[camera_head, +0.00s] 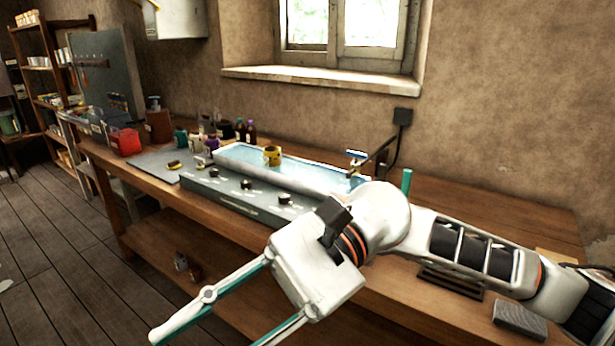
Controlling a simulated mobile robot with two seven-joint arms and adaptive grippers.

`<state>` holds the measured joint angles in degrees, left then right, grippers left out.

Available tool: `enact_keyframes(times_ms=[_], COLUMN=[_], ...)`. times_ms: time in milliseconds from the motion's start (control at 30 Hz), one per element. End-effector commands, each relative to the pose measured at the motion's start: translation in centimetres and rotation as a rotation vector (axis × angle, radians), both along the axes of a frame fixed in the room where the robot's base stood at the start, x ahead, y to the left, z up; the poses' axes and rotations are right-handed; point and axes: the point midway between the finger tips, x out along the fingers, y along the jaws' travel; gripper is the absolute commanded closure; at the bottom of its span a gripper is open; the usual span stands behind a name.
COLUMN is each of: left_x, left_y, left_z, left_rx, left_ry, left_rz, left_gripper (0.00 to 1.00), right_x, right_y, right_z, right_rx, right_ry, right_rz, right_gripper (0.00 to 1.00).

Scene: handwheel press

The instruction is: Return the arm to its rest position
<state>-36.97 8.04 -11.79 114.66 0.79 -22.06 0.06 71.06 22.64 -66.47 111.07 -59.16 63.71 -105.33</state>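My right arm comes in from the right edge and reaches across the front of the wooden workbench. Its gripper (205,338) hangs in front of the bench at the bottom of the view, pointing down and left. The two fingers are spread wide, with nothing between them. The lower finger runs out of the picture at the bottom edge. My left arm and gripper are not in view.
The wooden workbench (540,228) holds a long blue-topped unit with black knobs (247,184) behind my gripper. A yellow cup (272,155) stands on it. A red container (124,141) and several bottles stand farther left.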

Motion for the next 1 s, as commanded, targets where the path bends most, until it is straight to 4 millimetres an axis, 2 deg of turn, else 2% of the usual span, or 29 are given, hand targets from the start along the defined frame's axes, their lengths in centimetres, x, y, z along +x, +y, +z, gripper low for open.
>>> enact_keyframes(times_ms=[167,300,433,533,667,767,867,900,967,1000], left_x=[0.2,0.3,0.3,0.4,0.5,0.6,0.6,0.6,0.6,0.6], left_y=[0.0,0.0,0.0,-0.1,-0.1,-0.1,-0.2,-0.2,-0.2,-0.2], left_z=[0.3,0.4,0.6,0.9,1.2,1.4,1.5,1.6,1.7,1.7], left_rx=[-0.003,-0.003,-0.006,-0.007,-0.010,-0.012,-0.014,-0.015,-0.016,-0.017], left_ry=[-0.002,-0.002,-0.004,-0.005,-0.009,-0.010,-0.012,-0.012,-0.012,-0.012], left_rz=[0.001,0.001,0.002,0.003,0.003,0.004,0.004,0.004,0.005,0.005], left_gripper=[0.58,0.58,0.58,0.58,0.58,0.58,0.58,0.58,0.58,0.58], right_x=[2.2,5.8,10.0,13.4,17.6,20.3,22.0,22.4,22.6,22.4], right_y=[1.2,0.8,-0.5,-2.1,-4.9,-7.5,-10.4,-11.6,-13.6,-14.8], right_z=[2.9,4.1,3.6,2.0,-1.9,-6.3,-11.7,-14.1,-17.8,-20.3], right_rx=[0.085,0.141,0.191,0.230,0.292,0.350,0.421,0.454,0.508,0.548], right_ry=[0.440,0.799,1.146,1.419,1.779,2.058,2.334,2.445,2.604,2.705], right_rz=[-0.123,-0.205,-0.266,-0.302,-0.337,-0.351,-0.358,-0.356,-0.353,-0.348], right_gripper=[0.73,0.73,0.73,0.73,0.73,0.73,0.73,0.73,0.73,0.73])
